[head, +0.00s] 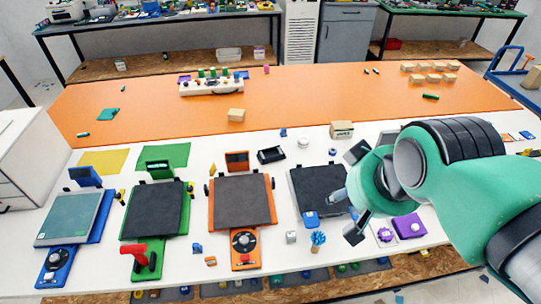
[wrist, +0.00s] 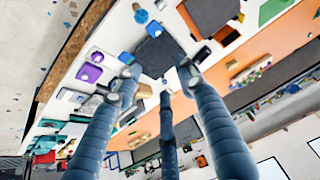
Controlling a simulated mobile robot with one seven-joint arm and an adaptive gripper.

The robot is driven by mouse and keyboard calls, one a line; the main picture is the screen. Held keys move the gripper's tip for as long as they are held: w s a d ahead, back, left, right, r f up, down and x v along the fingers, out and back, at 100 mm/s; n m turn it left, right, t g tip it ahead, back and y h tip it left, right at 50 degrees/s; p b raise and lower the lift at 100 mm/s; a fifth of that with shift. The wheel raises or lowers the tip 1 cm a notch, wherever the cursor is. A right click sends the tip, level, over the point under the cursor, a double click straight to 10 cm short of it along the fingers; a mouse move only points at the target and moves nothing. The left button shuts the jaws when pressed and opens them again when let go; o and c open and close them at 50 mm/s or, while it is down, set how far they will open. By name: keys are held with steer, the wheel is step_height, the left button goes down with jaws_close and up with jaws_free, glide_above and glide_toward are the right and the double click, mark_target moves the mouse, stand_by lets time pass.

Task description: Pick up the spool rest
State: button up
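My gripper (head: 345,194) is above the right part of the white table, beside the black printer bed (head: 315,188). Its fingers are spread and nothing shows between them; in the wrist view the gripper (wrist: 158,78) also looks open. I cannot tell for sure which small part is the spool rest. Near the gripper are a purple block (head: 410,226), a purple-and-white part (head: 384,235), a blue block (head: 311,219) on the black printer and a blue spiky piece (head: 318,240). The purple block also shows in the wrist view (wrist: 89,72). My arm hides part of the table's right side.
A blue printer (head: 72,217), a green printer (head: 155,210) and an orange printer (head: 241,203) stand in a row to the left. A small box (head: 342,130) stands behind the black one. The orange tabletop (head: 300,95) beyond is mostly clear, with a white tray (head: 211,88) and several small boxes.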

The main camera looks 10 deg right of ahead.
steer(key=o, duration=1.4)
steer(key=shift+c, duration=0.2)
